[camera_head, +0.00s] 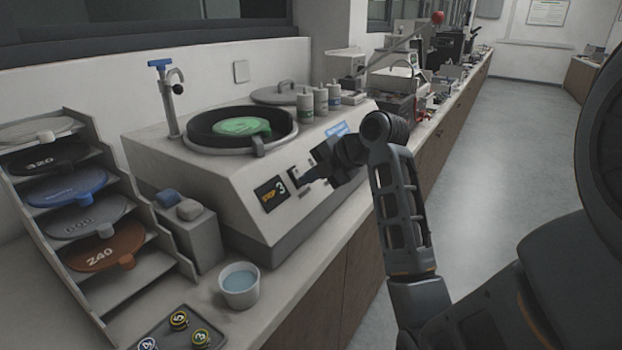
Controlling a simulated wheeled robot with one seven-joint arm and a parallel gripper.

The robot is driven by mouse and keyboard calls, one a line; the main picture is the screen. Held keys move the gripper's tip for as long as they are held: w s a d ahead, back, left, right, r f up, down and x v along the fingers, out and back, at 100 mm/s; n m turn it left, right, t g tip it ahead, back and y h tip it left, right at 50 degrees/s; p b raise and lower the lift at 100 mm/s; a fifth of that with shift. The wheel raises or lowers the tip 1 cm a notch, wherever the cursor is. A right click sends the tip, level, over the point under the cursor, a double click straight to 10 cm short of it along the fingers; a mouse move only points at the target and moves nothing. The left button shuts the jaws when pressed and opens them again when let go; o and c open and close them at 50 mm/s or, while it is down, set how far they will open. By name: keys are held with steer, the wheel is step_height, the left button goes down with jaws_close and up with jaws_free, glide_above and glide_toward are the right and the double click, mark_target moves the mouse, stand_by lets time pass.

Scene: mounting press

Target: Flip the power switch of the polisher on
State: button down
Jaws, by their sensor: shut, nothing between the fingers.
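The polisher (225,190) is a pale grey box on the bench, with a green disc (242,127) in its round black bowl. Its sloped front panel has a dark display (270,194) showing an orange word and the digit 3. My gripper (297,183) is shut and empty, with its tips at the front panel just right of the display. I cannot tell whether the tips touch the panel. The power switch cannot be made out clearly; my gripper and wrist cover part of the panel there.
A rack (150,228) of labelled discs stands at the left. A cup of bluish liquid (240,284) and a dark tray (160,327) with numbered round pieces sit in front. Several bottles (305,106) stand behind the panel. The floor (510,130) at the right is clear.

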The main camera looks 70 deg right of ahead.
steer(key=shift+r+p, duration=0.55)
steer(key=shift+r, duration=0.2)
steer(key=shift+r, duration=0.1)
